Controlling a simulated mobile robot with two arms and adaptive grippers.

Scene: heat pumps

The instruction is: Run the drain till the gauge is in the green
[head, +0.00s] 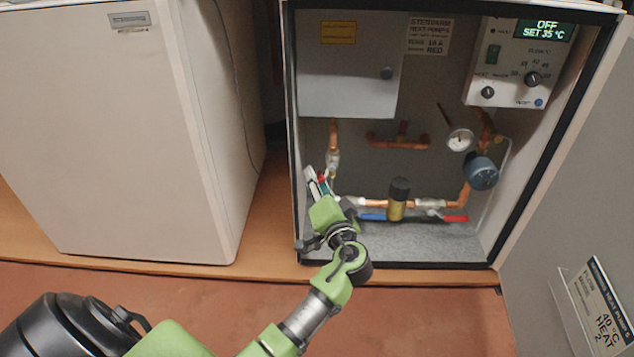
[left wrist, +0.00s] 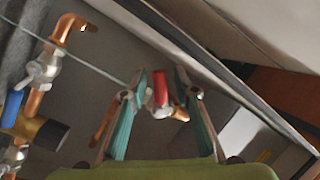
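The round dial gauge (head: 459,139) sits on the back wall of the open cabinet, on the right. Its needle and coloured bands are too small to read. My left gripper (head: 315,178) is inside the cabinet at the lower left, beside a vertical copper pipe with a valve (head: 333,160). In the left wrist view my left gripper (left wrist: 162,78) has its teal-padded fingers apart. A small red handle (left wrist: 160,88) shows between the fingertips, with gaps on both sides. I cannot tell if it is the drain handle. My right gripper is not in view.
A horizontal pipe run carries a blue lever (head: 373,217), a brass part with a black cap (head: 397,200) and a red lever (head: 455,218). The control panel (head: 520,62) reads OFF, SET 35 °C. The open door (head: 570,200) is at right. A closed white unit (head: 110,130) stands left.

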